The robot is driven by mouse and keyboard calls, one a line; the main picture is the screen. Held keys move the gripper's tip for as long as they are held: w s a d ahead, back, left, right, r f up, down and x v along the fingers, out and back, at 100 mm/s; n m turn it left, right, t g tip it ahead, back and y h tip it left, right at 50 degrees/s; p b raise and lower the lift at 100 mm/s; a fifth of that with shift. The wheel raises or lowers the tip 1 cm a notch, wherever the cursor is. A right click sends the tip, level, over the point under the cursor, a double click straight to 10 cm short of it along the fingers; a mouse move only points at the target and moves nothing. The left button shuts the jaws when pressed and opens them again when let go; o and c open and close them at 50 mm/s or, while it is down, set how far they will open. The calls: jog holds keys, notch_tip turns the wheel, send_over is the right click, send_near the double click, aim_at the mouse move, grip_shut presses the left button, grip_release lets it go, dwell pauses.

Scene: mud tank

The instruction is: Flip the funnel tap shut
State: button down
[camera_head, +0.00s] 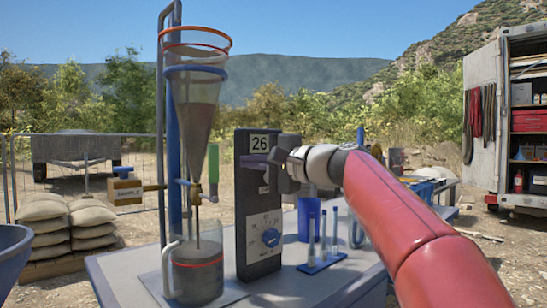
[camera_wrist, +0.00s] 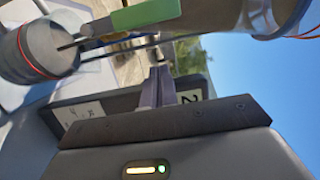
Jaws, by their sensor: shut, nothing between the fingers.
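The clear funnel (camera_head: 200,110) holds grey-brown mud and hangs in a stand of blue and grey posts. Its brass tap (camera_head: 194,193) has a green lever (camera_head: 213,163) that stands upright, in line with the funnel. The lever also shows at the top of the wrist view (camera_wrist: 146,14). A thin dark line runs from the tap down into the beaker (camera_head: 197,270); I cannot tell whether it is a tube or mud. My gripper (camera_head: 243,160), with purple fingers, is shut and empty, to the right of the lever and apart from it. The fingers show in the wrist view (camera_wrist: 157,74).
A dark dial box marked 26 (camera_head: 258,205) stands close by my gripper. A blue cup (camera_head: 309,215) and a rack of tubes (camera_head: 322,262) stand to its right on the grey table (camera_head: 125,268).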

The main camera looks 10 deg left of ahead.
aim_at(214, 173)
jog(key=s+a, duration=0.2)
jog(key=a, duration=0.1)
jog(key=shift+s+a, duration=0.1)
jog(key=shift+s, duration=0.25)
jog(key=shift+s, duration=0.1)
jog(key=shift+s+a+r+n, duration=0.1)
jog(key=shift+a+n, duration=0.05)
jog(key=shift+n, duration=0.25)
